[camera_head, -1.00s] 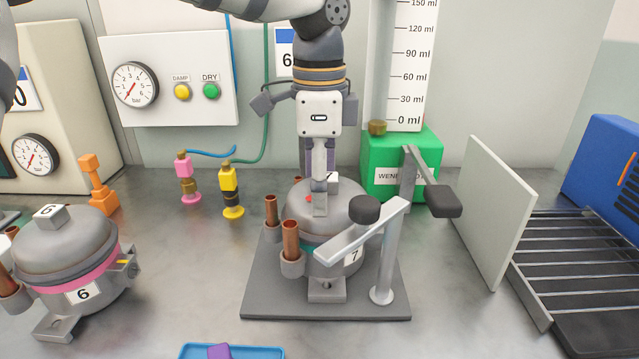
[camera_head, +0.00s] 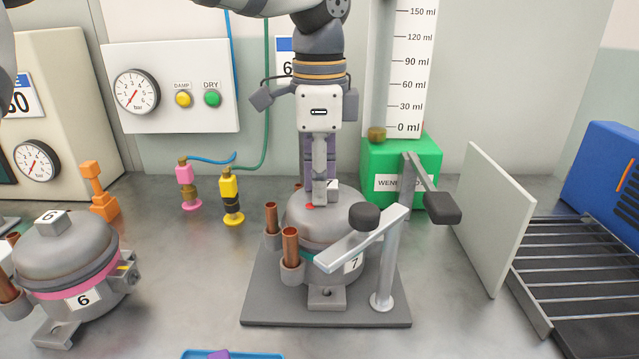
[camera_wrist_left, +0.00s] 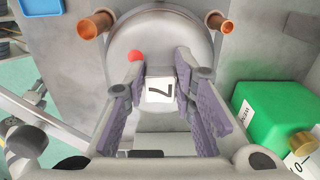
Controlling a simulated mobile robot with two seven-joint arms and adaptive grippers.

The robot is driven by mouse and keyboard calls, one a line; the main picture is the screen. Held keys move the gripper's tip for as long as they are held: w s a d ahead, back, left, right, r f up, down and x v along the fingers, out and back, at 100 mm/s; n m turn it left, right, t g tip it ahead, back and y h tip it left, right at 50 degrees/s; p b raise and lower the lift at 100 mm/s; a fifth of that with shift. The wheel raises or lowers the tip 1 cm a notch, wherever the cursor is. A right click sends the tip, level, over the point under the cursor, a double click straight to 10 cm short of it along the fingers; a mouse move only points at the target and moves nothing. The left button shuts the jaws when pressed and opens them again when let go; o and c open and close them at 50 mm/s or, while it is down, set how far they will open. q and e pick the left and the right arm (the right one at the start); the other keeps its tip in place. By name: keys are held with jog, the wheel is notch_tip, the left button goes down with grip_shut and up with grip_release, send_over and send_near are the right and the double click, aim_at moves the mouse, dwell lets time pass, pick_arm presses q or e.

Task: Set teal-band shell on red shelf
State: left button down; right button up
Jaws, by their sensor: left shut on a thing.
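The teal-band shell (camera_head: 325,218), grey with a number 7 label, stands upright on a grey base plate (camera_head: 262,308) with a clamp post. Its teal band is partly hidden by the clamp arm (camera_head: 362,237). My left gripper (camera_head: 321,197) comes down from above and is shut on the block on top of the shell. In the left wrist view the block marked 7 (camera_wrist_left: 160,90) lies between the purple-padded fingers. A red dot shows on the dome beside it. My right gripper is not in view, and I see no red shelf.
A pink-band shell (camera_head: 72,262) marked 6 stands at the left. A green box (camera_head: 400,160) stands behind right, beside an upright pale panel (camera_head: 496,220) and a roller conveyor (camera_head: 570,255). Yellow (camera_head: 231,195) and pink (camera_head: 187,185) fittings stand behind left. A blue tray (camera_head: 240,354) shows at the front edge.

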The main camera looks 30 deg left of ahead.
pick_arm(q)
jog(key=shift+w+f, duration=0.1)
dwell(0.3)
jog(key=c, duration=1.4)
grip_release()
jog(key=shift+o, duration=0.8)
jog(key=shift+r, duration=0.25)
